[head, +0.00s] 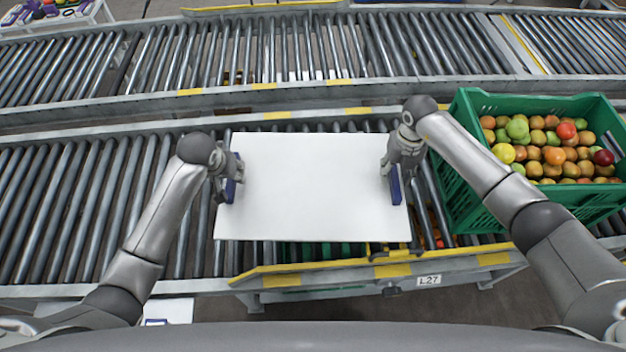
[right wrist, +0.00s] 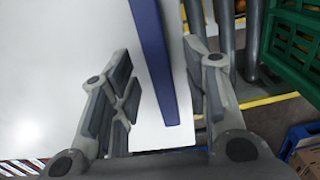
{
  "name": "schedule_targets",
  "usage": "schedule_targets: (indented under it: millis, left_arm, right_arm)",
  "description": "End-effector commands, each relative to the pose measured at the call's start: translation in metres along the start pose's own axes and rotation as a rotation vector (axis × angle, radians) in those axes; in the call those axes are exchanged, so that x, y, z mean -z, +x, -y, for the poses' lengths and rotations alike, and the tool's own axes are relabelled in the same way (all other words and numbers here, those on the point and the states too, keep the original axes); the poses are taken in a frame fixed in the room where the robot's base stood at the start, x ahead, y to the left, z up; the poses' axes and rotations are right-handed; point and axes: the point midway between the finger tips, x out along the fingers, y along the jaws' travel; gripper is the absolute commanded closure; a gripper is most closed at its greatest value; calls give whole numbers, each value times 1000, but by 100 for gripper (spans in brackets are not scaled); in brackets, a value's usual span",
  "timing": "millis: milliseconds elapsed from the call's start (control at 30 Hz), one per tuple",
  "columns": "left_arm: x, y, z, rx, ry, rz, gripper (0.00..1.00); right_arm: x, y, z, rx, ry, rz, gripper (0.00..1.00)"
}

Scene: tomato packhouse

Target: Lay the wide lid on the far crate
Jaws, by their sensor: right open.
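The wide lid (head: 310,190) is a flat white board with a dark blue grip bar along each side. It lies or hovers over the roller conveyor, with green crate slats (head: 318,249) showing under its front edge; I cannot tell whether they touch. My right gripper (head: 397,172) is at the right blue bar (head: 395,188). In the right wrist view that bar (right wrist: 153,55) passes between the open fingers (right wrist: 165,95), apart from both. My left gripper (head: 230,180) is at the left blue bar (head: 233,188); its finger gap is not clear.
A green crate (head: 462,190) full of tomatoes in mixed colours stands right of the lid, behind my right forearm. A yellow-striped rail (head: 330,267) runs along the front. The rollers (head: 85,200) on the left are bare, and a second conveyor (head: 300,50) runs behind.

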Motion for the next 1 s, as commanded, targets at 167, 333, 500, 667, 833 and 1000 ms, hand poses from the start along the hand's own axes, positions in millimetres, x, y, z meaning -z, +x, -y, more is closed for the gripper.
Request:
schedule_targets:
  millis: [167,333,500,667,833,1000]
  left_arm:
    - [0,12,0,0,1,0,57]
    - [0,15,0,0,1,-2,57]
    - [0,14,0,0,0,-1,57]
    - [0,14,0,0,0,-1,78]
    - [0,14,0,0,0,-1,100]
    - [0,14,0,0,0,-1,100]
  right_arm:
    - [0,13,0,1,1,-1,57]
    - [0,15,0,1,0,1,57]
    - [0,15,0,1,0,1,57]
    - [0,15,0,1,0,0,78]
    - [0,15,0,1,0,1,100]
    - [0,15,0,0,0,1,100]
